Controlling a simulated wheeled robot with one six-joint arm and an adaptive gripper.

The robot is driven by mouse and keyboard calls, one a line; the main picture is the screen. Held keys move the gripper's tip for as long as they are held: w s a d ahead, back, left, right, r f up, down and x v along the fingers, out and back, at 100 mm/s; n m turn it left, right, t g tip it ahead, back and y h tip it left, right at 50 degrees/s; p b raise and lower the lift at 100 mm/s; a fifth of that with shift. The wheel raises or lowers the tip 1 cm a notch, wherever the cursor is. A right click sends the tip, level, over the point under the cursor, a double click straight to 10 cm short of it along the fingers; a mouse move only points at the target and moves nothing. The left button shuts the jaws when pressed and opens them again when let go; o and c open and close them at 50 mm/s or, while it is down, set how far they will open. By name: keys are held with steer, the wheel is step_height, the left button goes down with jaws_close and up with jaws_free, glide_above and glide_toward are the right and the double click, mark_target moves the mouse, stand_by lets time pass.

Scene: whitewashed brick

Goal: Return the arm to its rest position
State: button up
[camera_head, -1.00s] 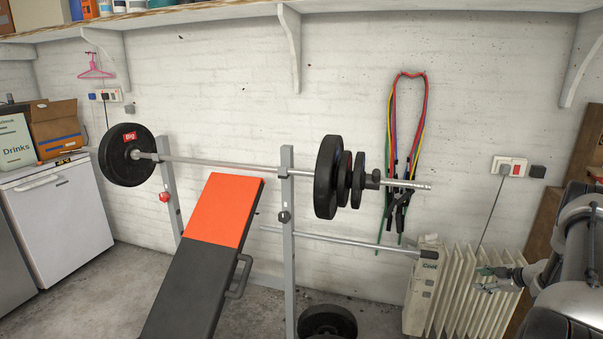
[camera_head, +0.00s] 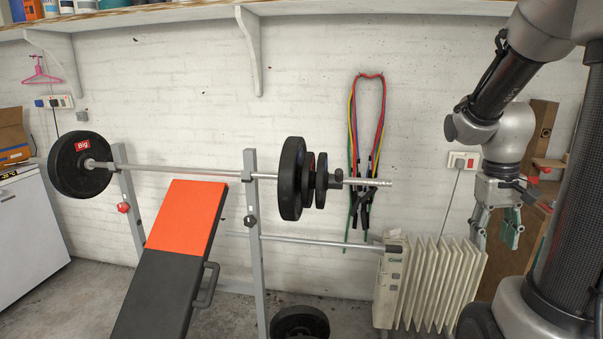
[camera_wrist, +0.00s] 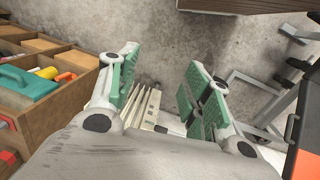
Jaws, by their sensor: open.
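My gripper (camera_head: 497,228) hangs at the right side of the head view, pointing down, with its two green-padded fingers apart and nothing between them. In the head view it appears just right of the top of the cream radiator (camera_head: 440,280); how far apart they are in depth I cannot tell. In the wrist view my gripper (camera_wrist: 160,95) is open, with the radiator's fins (camera_wrist: 142,108) and the concrete floor showing between the fingers.
A weight bench (camera_head: 190,215) with a loaded barbell (camera_head: 225,172) stands left of the radiator. Resistance bands (camera_head: 367,130) hang on the wall. A wooden organizer (camera_wrist: 60,65) with tools lies at the wrist view's left. A shelf (camera_head: 300,9) runs along the top.

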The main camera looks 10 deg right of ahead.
steer(key=s+a+r+n+t, duration=0.1)
steer(key=s+a+r+t, duration=0.1)
steer(key=a, duration=0.4)
steer(key=s+a+r+n+t+y, duration=0.1)
steer(key=s+a+r+t, duration=0.2)
steer(key=a+r, duration=0.3)
steer(key=shift+s+a+r+n, duration=0.4)
steer(key=shift+s+r, duration=0.15)
steer(key=shift+s, duration=0.1)
